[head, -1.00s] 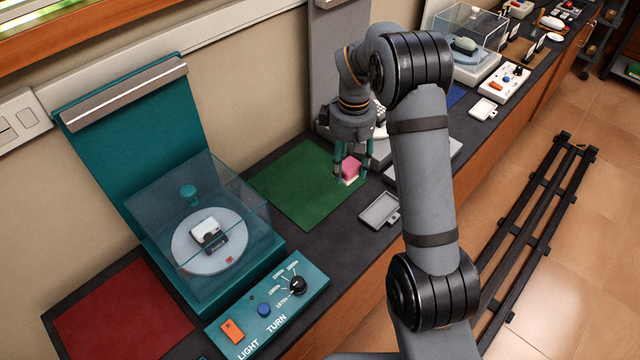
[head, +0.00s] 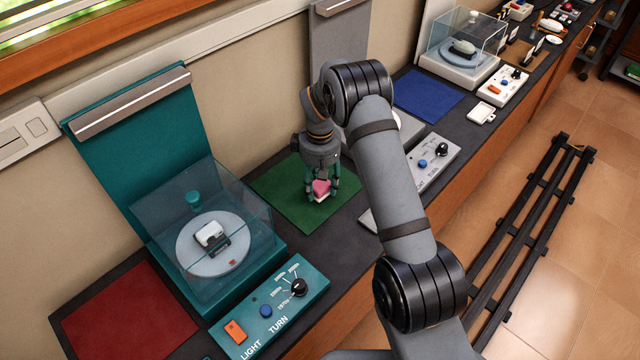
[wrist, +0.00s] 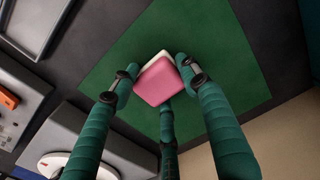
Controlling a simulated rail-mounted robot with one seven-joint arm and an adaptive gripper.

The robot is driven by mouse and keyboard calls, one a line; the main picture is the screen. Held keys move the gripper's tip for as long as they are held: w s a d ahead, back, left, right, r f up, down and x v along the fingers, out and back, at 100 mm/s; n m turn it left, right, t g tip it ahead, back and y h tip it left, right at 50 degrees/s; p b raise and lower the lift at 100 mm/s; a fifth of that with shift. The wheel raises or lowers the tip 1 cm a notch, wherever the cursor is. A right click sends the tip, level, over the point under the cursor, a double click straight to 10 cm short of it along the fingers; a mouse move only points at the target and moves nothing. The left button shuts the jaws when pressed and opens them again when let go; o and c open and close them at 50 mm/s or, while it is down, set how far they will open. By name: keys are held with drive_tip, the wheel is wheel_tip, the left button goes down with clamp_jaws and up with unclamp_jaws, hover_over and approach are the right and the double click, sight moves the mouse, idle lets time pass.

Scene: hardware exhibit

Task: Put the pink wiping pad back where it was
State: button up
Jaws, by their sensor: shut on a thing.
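The pink wiping pad (head: 320,187) with a white layer is between the fingers of my gripper (head: 321,191), over the green mat (head: 277,196). In the wrist view the pad (wrist: 158,83) shows its pink face and a white edge, with fingers of my gripper (wrist: 157,80) shut around it. The green mat (wrist: 235,75) spreads behind the pad there. I cannot tell whether the pad touches the mat. A small grey tray (head: 369,219) is to the right of the mat, mostly hidden by my arm; it shows empty in the wrist view (wrist: 38,25).
Left of the mat stands a teal exhibit with a clear cover (head: 165,225) and a teal control panel (head: 270,305). A red mat (head: 130,315) lies at far left. A grey control panel (head: 432,160) and a blue mat (head: 428,95) are to the right.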

sight(320, 184)
drive_tip(key=shift+f, duration=0.2)
drive_tip(key=o, duration=1.2)
drive_tip(key=shift+r, duration=0.15)
wheel_tip(320, 184, up, 12)
drive_tip(key=b, duration=0.1)
drive_tip(key=shift+r, duration=0.1)
